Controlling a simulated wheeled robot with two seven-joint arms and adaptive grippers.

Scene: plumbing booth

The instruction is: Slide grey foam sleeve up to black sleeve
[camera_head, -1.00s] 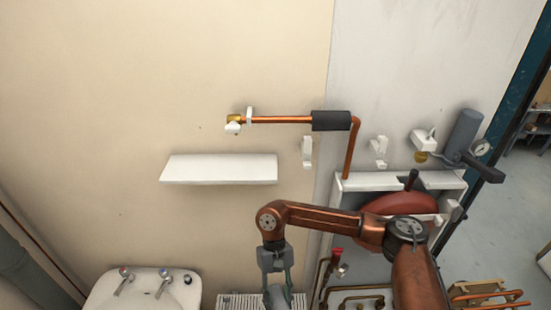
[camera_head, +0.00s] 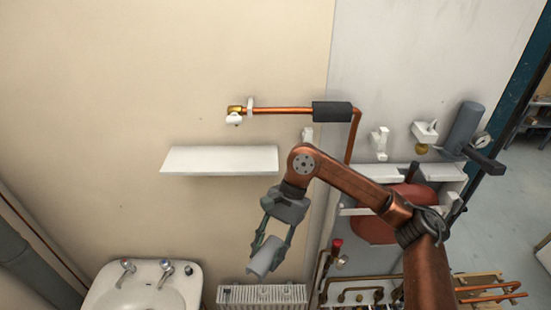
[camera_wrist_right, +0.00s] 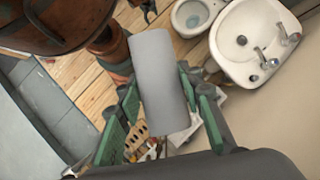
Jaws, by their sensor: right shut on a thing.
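My right gripper (camera_head: 269,248) is shut on the grey foam sleeve (camera_head: 264,257), held in the air in front of the wall, below the white shelf. In the right wrist view the grey sleeve (camera_wrist_right: 158,85) sits between the green fingers of my right gripper (camera_wrist_right: 160,110). The black sleeve (camera_head: 332,112) is around the copper pipe (camera_head: 285,111), near its right bend. The pipe's bare left stretch runs to a brass elbow (camera_head: 235,110) with a white piece below it. The grey sleeve is well apart from the pipe. My left gripper is not in view.
A white shelf (camera_head: 220,160) juts out below the pipe at left. White clips (camera_head: 380,142) and a grey-handled tool (camera_head: 465,127) are on the wall at right. A red vessel (camera_head: 378,222) is behind my right arm. A washbasin (camera_head: 145,287) and radiator (camera_head: 262,297) are below.

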